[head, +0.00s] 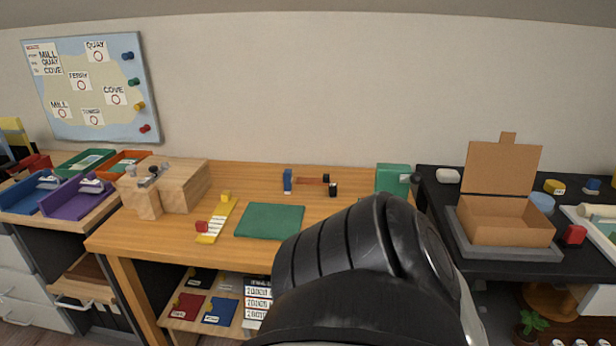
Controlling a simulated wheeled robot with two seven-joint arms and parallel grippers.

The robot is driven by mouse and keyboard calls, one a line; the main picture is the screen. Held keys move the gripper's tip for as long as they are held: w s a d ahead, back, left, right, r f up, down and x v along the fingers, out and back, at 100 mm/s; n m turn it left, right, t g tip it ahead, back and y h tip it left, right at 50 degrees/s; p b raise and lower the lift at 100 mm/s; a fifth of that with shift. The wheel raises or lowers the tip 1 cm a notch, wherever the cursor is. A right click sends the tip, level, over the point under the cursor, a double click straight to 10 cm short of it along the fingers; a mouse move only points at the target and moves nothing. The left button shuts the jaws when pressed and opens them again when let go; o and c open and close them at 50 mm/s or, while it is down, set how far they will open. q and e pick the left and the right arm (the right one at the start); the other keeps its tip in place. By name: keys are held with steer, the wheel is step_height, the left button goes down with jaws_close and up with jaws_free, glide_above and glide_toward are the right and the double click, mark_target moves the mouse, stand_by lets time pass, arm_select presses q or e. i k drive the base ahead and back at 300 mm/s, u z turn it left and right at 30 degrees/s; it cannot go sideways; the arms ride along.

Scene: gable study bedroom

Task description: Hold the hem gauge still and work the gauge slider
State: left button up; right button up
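A yellow strip with white marked patches (217,221), which looks like the hem gauge, lies slanted on the wooden table, left of a green mat. A small red block (201,226) sits at its near left side, and a small yellow block (226,196) sits at its far end. I cannot tell for sure which block is the gauge slider. Neither of my grippers shows. A large black arm link of mine fills the lower middle and hides part of the table's right front.
The green mat (270,221) lies right of the strip. A wooden block with metal fittings (178,186) stands on the left. A blue block (288,180) and a green box (392,179) are at the back. An open cardboard box (505,222) stands on the dark right table.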

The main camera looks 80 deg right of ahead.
mark_target(201, 226)
steer(key=k, duration=0.45)
steer(key=z, duration=1.15)
